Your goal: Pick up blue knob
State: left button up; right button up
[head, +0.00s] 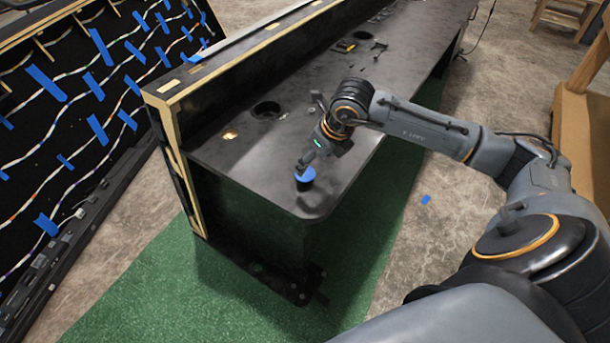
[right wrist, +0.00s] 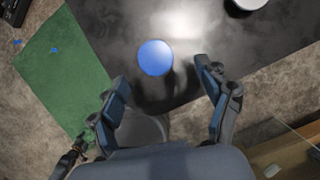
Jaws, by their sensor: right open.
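The blue knob (head: 305,174) is a round blue disc on the black console top, near its rounded front corner. In the right wrist view the blue knob (right wrist: 155,57) lies just beyond my fingertips, a little left of the middle between them. My right gripper (head: 303,162) is close to the knob in the head view and partly covers its upper edge. In the right wrist view my right gripper (right wrist: 163,75) has its fingers spread wide with nothing between the pads.
The black console (head: 345,115) has a round hole (head: 266,110) and small loose parts (head: 345,46) farther back. A panel with wiring and blue tape (head: 90,90) leans at the left. Green carpet (head: 170,290) lies below. A wooden stand (head: 580,120) is at the right.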

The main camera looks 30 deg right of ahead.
aim_at(306, 174)
jog(key=x, duration=0.3)
jog(key=a+p+x, duration=0.1)
jog(key=shift+s+f, duration=0.15)
jog(key=shift+f, duration=0.3)
jog(key=shift+w+f, duration=0.2)
jog(key=shift+f, duration=0.3)
jog(key=c, duration=1.2)
